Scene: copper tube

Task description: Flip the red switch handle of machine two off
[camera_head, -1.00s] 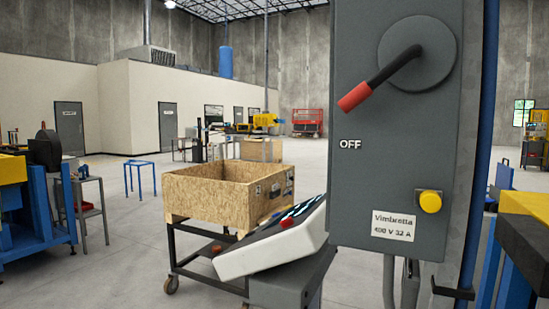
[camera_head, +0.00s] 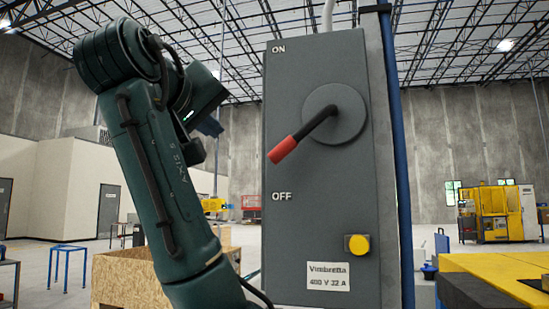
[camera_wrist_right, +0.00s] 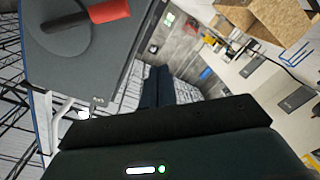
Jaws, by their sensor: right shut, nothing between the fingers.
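The red switch handle (camera_head: 284,150) sits on a black lever that comes out of a round grey disc (camera_head: 338,112) on the grey switch box (camera_head: 320,230). The lever points down and left, between the ON label at the top and the OFF label below. My right gripper (camera_head: 210,127) is left of the box and apart from the handle, its fingers small and dark. In the right wrist view the fingers (camera_wrist_right: 158,88) are shut and empty, and the red handle (camera_wrist_right: 108,11) shows at the upper left. My left gripper is not in view.
A yellow button (camera_head: 357,245) and a "Vimbretta 400 V 32 A" label (camera_head: 329,275) are low on the box. A wooden crate (camera_head: 118,275) stands behind my right arm. A yellow machine (camera_head: 500,280) is at the lower right. Open air lies left of the handle.

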